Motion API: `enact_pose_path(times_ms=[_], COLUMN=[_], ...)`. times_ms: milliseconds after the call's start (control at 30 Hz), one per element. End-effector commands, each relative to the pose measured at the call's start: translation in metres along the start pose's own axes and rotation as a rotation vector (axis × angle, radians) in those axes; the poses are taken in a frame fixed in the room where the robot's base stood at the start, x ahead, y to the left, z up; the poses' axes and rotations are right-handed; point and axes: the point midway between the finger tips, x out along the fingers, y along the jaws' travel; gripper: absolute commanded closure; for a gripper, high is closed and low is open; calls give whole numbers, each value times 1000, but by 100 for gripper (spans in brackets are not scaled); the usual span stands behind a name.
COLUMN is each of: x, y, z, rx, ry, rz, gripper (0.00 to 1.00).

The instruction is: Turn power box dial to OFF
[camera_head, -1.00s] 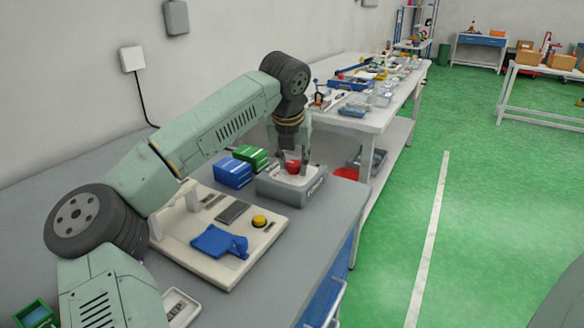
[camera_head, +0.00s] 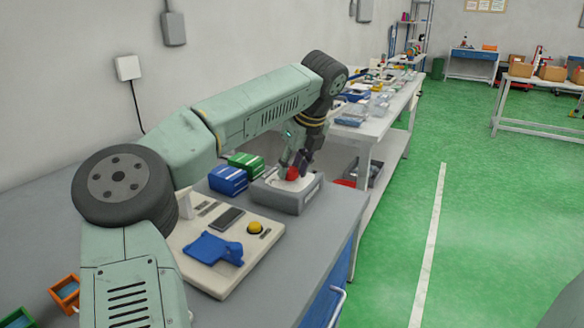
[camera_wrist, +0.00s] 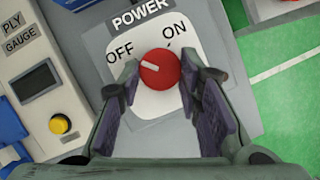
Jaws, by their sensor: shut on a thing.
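The grey power box (camera_head: 300,200) stands on the bench, with a white face lettered POWER, OFF and ON. Its red dial (camera_wrist: 160,70) sits between the two labels; a small piece of it shows in the head view (camera_head: 292,174). The dial's white mark points left and slightly up, toward the OFF lettering. My gripper (camera_wrist: 158,76) reaches down to the face and is shut on the dial, one finger on each side. In the head view my gripper (camera_head: 298,164) is tilted and partly covers the dial.
A ply gauge (camera_head: 216,282) with a dark screen, a yellow button (camera_head: 255,227) and a blue piece (camera_head: 213,249) lies close by on the bench. Blue boxes (camera_head: 228,180) and green boxes (camera_head: 246,165) stand behind the power box. Green floor is free at right.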

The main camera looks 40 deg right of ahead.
Motion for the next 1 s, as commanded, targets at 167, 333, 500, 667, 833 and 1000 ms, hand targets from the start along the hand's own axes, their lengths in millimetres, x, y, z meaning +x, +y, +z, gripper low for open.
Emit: enact_pose_path(times_ms=[167, 333, 500, 667, 833, 1000], x=[-1, -1, -1, -1, -1, 0], y=[-1, -1, -1, -1, -1, -1], z=[1, 1, 2, 2, 1, 1], rx=[-40, -56, -58, -57, -56, -55], ry=[-3, -3, -4, -4, -3, -2], rz=[14, 19, 19, 19, 20, 21], gripper=[96, 96, 96, 96, 57, 48])
